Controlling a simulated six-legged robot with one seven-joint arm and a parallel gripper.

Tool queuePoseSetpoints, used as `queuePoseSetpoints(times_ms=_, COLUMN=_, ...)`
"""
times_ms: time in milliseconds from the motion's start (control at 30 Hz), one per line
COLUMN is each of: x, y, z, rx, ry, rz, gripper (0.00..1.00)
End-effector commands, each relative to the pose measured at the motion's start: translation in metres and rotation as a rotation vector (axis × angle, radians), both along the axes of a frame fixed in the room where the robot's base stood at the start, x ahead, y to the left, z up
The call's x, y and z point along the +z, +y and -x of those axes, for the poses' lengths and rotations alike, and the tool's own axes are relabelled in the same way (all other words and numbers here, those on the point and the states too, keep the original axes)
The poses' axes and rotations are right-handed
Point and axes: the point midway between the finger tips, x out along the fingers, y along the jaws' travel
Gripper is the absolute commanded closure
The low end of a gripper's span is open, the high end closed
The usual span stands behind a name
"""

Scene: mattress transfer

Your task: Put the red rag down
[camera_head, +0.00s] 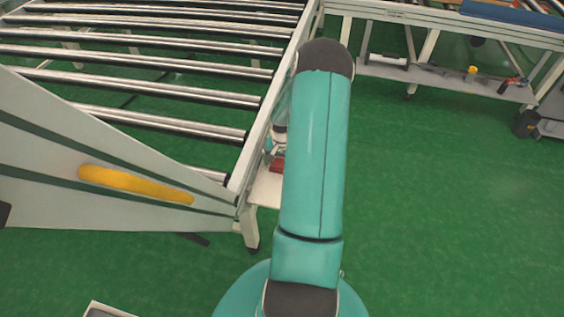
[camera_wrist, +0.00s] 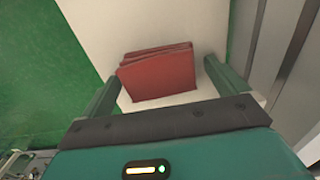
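The red rag (camera_wrist: 157,73) lies folded on a white surface (camera_wrist: 195,22) in the wrist view. How high the fingertips are above the surface is hard to tell. In the head view, a small part of the red rag (camera_head: 277,165) shows on a low white shelf (camera_head: 266,189) beside the roller conveyor. My arm hides most of the rag and gripper there.
The roller conveyor (camera_head: 160,65) and its white side frame stand left of my arm. A grey panel with a yellow bar (camera_head: 135,184) is at the lower left. A workbench (camera_head: 440,75) with tools on its lower shelf stands at the back right.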

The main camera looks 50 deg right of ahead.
Motion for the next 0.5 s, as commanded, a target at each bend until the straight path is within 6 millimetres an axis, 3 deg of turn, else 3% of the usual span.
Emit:
queuePoseSetpoints(times_ms=267, x=0.003, y=0.0, z=0.0, rx=-0.001, ry=0.0, rz=0.001, gripper=0.02)
queuePoseSetpoints(times_ms=500, x=0.039, y=-0.001, z=0.0, rx=-0.001, ry=-0.002, rz=0.004, gripper=0.02)
